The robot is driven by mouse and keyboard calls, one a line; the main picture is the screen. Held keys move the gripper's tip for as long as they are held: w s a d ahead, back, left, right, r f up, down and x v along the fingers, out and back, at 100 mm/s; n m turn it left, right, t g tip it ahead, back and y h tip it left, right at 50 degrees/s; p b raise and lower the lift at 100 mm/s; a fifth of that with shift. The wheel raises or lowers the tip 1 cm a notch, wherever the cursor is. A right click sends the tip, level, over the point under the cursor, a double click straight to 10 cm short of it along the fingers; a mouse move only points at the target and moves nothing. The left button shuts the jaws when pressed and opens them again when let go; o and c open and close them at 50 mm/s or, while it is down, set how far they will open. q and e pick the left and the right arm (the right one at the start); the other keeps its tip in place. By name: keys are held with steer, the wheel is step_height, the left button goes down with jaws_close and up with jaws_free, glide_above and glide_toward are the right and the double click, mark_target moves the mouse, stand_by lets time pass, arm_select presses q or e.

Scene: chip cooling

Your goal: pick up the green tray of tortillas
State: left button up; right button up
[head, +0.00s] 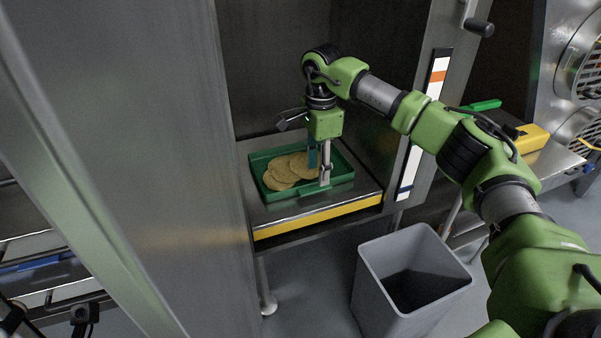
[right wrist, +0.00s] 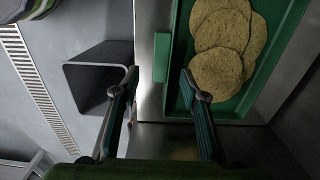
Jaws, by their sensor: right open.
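The green tray (head: 336,186) sits on a metal shelf inside a tall steel cabinet, with several round tortillas (head: 280,171) lying overlapped in it. My right gripper (head: 319,172) points down at the tray's front part and is open and empty. In the right wrist view, the tray (right wrist: 238,103) and tortillas (right wrist: 222,42) are at the upper right. A green tab (right wrist: 161,58) on the tray's near side shows in the gap between the fingers of the right gripper (right wrist: 160,90). One finger is over the tray's inside, the other beyond its rim. My left gripper is not in view.
A grey open bin (head: 390,295) stands on the floor below and right of the shelf. The shelf has a yellow front edge (head: 318,216). The cabinet's left wall (head: 180,150) stands close to the tray. A yellow object (head: 533,138) lies on a surface at the right.

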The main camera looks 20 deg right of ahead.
mark_target(314, 187)
steer(key=f, duration=0.1)
steer(key=f+b, duration=0.1)
steer(key=f, duration=0.1)
steer(key=f+b, duration=0.1)
steer(key=shift+w+a+f, duration=0.15)
steer(key=shift+a+f, duration=0.1)
steer(key=shift+f, duration=0.05)
steer(key=shift+f+b, duration=0.35)
steer(key=shift+r, duration=0.15)
jaws_close()
